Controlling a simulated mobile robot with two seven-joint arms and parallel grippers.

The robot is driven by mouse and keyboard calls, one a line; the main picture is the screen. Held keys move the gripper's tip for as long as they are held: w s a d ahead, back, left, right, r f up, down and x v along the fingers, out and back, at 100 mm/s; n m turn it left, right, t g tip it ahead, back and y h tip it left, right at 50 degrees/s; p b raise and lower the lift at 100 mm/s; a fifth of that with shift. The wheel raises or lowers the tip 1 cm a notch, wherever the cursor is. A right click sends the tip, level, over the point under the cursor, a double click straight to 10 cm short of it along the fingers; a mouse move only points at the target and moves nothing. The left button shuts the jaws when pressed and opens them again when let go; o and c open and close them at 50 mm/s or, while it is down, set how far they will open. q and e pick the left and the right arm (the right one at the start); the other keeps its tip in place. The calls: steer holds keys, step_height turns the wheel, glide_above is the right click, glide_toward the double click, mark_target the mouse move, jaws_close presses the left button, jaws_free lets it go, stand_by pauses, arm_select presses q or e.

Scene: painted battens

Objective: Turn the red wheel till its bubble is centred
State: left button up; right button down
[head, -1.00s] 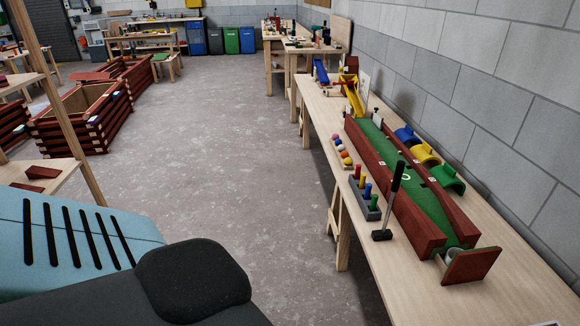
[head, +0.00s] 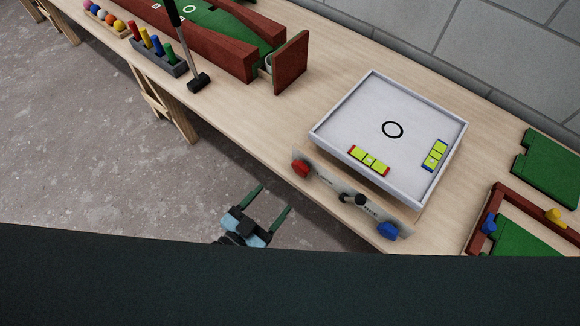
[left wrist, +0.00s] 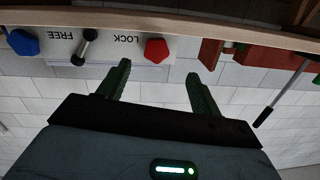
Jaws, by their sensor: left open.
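The red wheel (head: 301,168) is on the left end of a pale front panel (head: 333,191) below a white tilting tray (head: 350,116). A red-ended bubble level (head: 369,160) lies along the tray's front edge; its bubble is too small to place surely. My left gripper (head: 276,197) is open and empty, in front of the panel and short of the red wheel. In the left wrist view the red wheel (left wrist: 156,50) appears beyond and between the open fingers (left wrist: 158,72), apart from them. My right gripper is not in view.
A blue wheel (head: 388,231) is at the panel's right end, with a black lever (head: 360,200) between, marked LOCK and FREE. A blue-ended level (head: 435,155) lies at the tray's right. The floor beside the bench is clear.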

mark_target(299, 171)
arm_select(q)
steer(key=shift+w+d+r+m+h, duration=0.25)
steer(key=shift+w+d+m+h, duration=0.35)
steer(key=shift+w, duration=0.25)
steer(key=shift+x, duration=3.85)
steer(key=c, duration=1)
steer(key=shift+m, duration=0.8)
steer(key=o, duration=1)
